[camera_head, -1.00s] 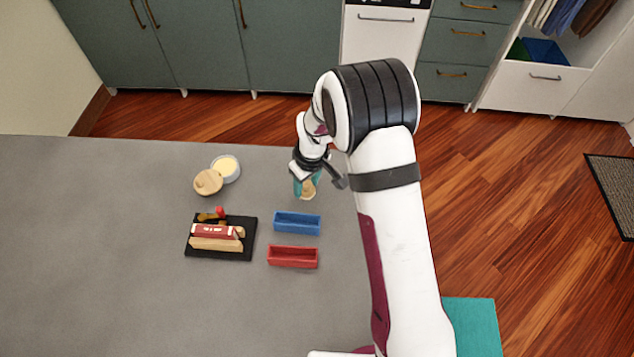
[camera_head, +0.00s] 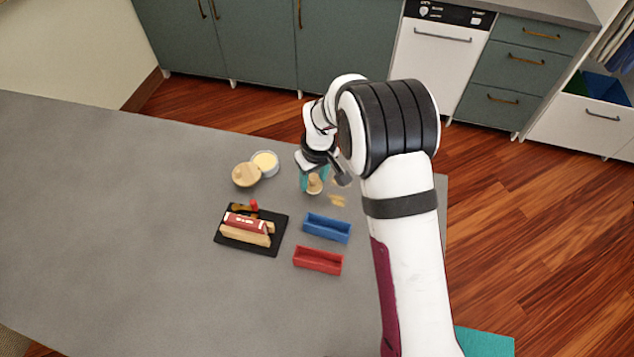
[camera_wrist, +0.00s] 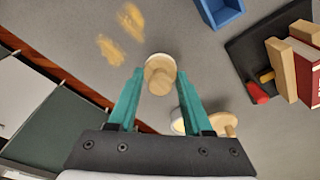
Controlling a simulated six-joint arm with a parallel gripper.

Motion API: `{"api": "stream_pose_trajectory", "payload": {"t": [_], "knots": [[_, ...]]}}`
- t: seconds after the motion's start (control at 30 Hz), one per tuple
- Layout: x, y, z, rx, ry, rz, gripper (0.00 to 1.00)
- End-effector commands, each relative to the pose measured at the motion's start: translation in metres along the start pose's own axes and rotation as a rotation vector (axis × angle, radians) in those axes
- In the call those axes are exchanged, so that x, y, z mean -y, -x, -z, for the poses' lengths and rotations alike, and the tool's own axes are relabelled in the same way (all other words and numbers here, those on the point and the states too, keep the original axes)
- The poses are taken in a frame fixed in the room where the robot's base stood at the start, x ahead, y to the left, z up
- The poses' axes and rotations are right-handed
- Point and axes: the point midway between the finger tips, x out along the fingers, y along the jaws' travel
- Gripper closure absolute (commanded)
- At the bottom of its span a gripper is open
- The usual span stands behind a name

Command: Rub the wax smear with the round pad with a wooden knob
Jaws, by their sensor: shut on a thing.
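The round pad (camera_wrist: 153,60) with its wooden knob (camera_wrist: 160,80) sits between my teal fingertips. My gripper (camera_wrist: 158,82) is shut on the knob, with the pad on the far side, facing the table. In the head view the pad (camera_head: 315,184) hangs below my gripper (camera_head: 314,178), near the table's back edge; I cannot tell whether it touches the table. The wax smear shows as two tan, blotchy patches (camera_wrist: 131,21) on the grey table. In the head view it lies just right of the pad, as tan marks (camera_head: 337,200) beside it.
An open tin of cream wax (camera_head: 266,162) and a round wooden lid (camera_head: 246,175) stand left of my gripper. A blue tray (camera_head: 327,228), a red tray (camera_head: 318,261) and a black board (camera_head: 262,248) with blocks lie nearer. The table's left side is clear.

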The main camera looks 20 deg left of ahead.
Motion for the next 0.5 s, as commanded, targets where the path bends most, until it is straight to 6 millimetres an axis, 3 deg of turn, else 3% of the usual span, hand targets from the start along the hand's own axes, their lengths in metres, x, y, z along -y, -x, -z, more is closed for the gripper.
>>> {"api": "stream_pose_trajectory", "payload": {"t": [0.5], "knots": [[0.0, 0.045, 0.007, -0.002, 0.0, 0.0, 0.94]]}}
